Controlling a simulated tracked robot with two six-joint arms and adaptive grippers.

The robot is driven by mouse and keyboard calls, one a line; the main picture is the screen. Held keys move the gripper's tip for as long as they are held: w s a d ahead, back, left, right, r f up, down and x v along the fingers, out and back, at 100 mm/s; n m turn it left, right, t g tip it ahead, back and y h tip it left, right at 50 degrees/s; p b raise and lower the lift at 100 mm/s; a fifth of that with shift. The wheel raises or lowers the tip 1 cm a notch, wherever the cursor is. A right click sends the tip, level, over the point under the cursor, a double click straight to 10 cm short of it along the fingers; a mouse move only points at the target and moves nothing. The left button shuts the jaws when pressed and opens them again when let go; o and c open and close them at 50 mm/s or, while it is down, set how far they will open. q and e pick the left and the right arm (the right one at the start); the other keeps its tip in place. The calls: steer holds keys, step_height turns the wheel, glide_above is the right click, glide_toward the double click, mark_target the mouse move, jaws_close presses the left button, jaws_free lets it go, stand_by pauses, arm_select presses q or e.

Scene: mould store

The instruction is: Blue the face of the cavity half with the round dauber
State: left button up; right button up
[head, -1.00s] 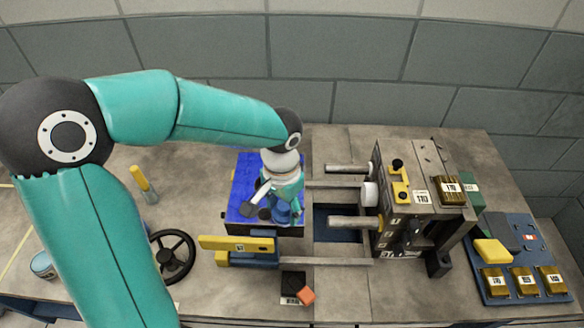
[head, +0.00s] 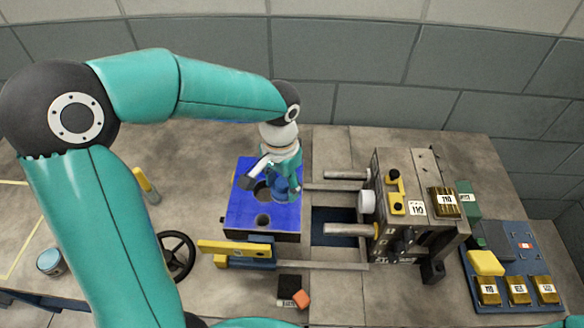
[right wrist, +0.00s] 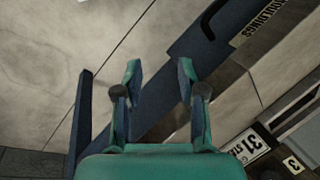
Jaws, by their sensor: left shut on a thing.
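The cavity half (head: 245,220) lies face up at the middle of the bench, and its face is bright blue with dark round holes in it. My left gripper (head: 270,182) is over the far right part of that face, pointing down. It is shut on the round dauber (head: 281,190), which shows as a blue round shape under the fingers. The gripper hides much of the dauber, and I cannot tell whether its pad touches the face. My right gripper (right wrist: 158,78) is open and empty in the right wrist view, away from the cavity half.
The other mould half (head: 400,240) stands to the right on guide pillars (head: 345,230). A yellow latch bar (head: 235,248) lies along the cavity half's near side. A handwheel (head: 177,255) and tin (head: 50,262) are left. A blue tray (head: 520,265) with brass blocks is right.

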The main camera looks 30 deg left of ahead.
arm_select(q)
steer(key=shift+r+p, duration=1.05)
steer(key=shift+r, duration=0.65)
